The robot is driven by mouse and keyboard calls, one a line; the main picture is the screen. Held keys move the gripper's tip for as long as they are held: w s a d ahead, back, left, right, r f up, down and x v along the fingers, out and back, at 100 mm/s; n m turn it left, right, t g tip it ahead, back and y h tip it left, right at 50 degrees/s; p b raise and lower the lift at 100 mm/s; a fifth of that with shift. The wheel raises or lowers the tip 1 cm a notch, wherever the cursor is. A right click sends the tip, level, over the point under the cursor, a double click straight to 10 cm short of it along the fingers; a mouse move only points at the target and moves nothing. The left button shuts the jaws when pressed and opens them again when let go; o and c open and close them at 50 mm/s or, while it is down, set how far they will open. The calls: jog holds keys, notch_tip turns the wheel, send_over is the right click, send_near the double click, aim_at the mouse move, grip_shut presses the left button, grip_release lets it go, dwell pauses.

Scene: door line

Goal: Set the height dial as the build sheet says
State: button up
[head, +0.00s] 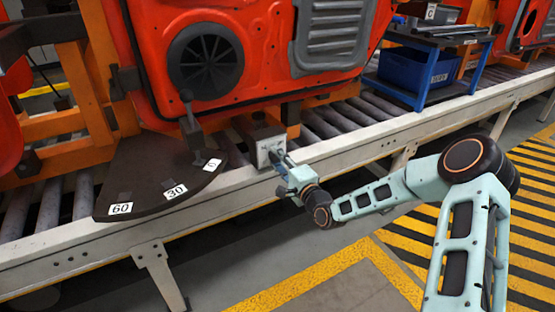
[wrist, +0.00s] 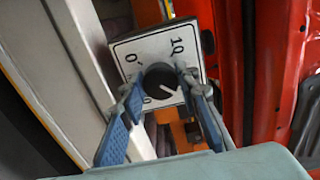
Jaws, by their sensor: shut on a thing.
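The height dial is a black knob (wrist: 158,77) on a white plate (wrist: 125,50). In the wrist view the plate reads 0 at upper left and what looks like 10 at upper right; another mark at lower left is partly hidden. A white pointer line on the knob points to lower right. My gripper (wrist: 160,79) has its blue-grey fingers on either side of the knob and is shut on it. In the head view the dial's box (head: 264,135) sits at the conveyor's edge, with my gripper (head: 277,160) against its front. I see no build sheet.
A dark quarter plate (head: 145,170) marked 60, 30 and 0 with an upright lever (head: 190,125) stands left of the dial. Red door panels (head: 255,45) hang behind. A blue cart (head: 425,70) stands at the back right. The conveyor rail (head: 90,235) runs in front.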

jog(key=o, duration=1.2)
jog(key=shift+c, duration=0.2)
jog(key=v, duration=1.2)
